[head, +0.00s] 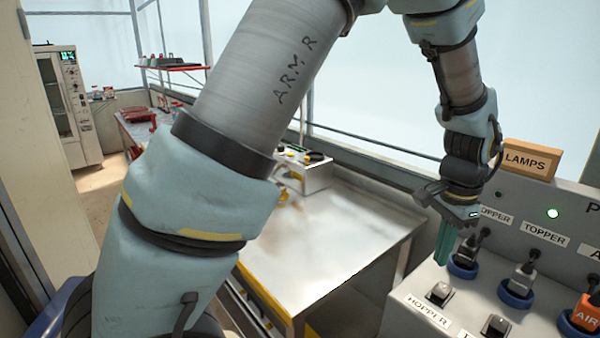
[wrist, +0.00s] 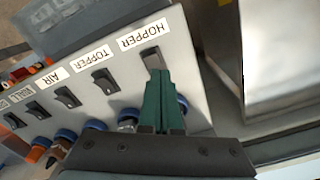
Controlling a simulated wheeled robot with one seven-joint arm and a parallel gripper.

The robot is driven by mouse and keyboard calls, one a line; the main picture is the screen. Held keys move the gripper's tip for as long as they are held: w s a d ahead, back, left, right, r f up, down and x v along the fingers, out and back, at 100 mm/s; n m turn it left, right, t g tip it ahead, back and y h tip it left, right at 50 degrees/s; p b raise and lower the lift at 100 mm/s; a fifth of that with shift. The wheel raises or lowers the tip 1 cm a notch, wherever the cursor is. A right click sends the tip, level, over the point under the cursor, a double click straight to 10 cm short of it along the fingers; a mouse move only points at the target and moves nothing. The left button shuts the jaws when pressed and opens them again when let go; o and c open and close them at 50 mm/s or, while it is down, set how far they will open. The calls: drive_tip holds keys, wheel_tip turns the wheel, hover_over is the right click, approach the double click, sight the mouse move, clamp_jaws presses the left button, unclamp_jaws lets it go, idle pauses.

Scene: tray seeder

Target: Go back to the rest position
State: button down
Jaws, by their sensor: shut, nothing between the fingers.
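My gripper (head: 441,262) points downward at the right of the head view, its green fingers together and empty. It hangs over the grey control panel (head: 400,318), close to the hopper plug (head: 468,250) in its blue socket. In the wrist view the closed fingers (wrist: 162,76) reach up the picture towards the black hopper switch (wrist: 152,58) and overlap its lower edge. The hopper switch also shows in the head view (head: 438,293), below the fingertips with a visible gap. I cannot tell the exact clearance.
The topper plug (head: 522,278) and orange air plug (head: 586,312) stand right of my gripper. A lamps box (head: 530,159) tops the upright panel, where one lamp (head: 553,213) glows. A bare metal table (head: 345,225) lies left. A tall cabinet (head: 75,105) stands far left.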

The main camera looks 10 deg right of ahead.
drive_tip(key=w+a+r+n, duration=0.1)
drive_tip(key=w+a+n, duration=0.3)
drive_tip(key=a, duration=0.5)
drive_tip(key=w+a+r+n, duration=0.1)
drive_tip(key=w+a+n, duration=0.2)
drive_tip(key=w+a, duration=0.45)
drive_tip(key=s+a+n, duration=0.2)
drive_tip(key=a+n, duration=0.2)
drive_tip(key=a, duration=0.7)
drive_tip(key=s+a+r+n+t, duration=0.1)
drive_tip(key=a+n, duration=0.3)
drive_tip(key=a, duration=0.8)
drive_tip(key=shift+s+a+n+t, duration=0.2)
drive_tip(key=shift+s+n+t, duration=0.1)
drive_tip(key=shift+s+n, duration=0.1)
drive_tip(key=shift+w+d, duration=0.1)
drive_tip(key=shift+w, duration=0.05)
